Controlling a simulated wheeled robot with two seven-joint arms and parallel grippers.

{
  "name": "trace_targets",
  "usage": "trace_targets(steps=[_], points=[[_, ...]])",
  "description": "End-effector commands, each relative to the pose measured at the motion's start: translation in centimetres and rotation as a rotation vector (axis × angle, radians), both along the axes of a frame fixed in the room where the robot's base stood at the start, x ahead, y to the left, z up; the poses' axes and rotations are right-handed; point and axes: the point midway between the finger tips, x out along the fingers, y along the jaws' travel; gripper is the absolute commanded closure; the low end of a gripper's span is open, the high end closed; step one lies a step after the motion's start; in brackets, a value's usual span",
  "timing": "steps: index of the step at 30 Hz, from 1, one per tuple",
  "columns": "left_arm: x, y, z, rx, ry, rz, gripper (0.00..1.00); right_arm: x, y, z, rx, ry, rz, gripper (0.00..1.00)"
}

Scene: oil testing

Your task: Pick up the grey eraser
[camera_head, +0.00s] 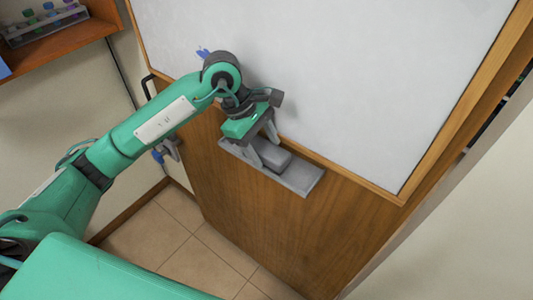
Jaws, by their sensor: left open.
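The grey eraser (274,157) is a small block lying on a narrow grey ledge (302,185) below the whiteboard. My left gripper (263,152) reaches down over the ledge from the left. Its jaws are open, with the fingers close to the left end of the eraser. I cannot tell whether they touch it. The gripper hides part of the ledge behind it. My right gripper is not in view.
The whiteboard (350,70) with its wooden frame stands right behind the ledge, on a wooden door-like panel (300,235). A wooden shelf (70,42) with a rack of coloured vials (45,20) is at the upper left. Tiled floor (165,235) lies below.

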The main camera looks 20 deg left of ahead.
Motion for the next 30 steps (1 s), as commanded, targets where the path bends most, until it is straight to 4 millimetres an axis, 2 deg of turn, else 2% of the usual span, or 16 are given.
trace_targets(steps=[18,24,30], points=[[0.00,0.01,-0.18,0.000,0.000,0.000,0.43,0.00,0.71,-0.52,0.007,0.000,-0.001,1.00],[0.00,0.00,-0.20,0.000,0.000,0.000,0.80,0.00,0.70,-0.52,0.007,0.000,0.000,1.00],[-0.02,0.00,-0.24,0.000,0.001,0.000,0.80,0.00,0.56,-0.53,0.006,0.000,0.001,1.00]])
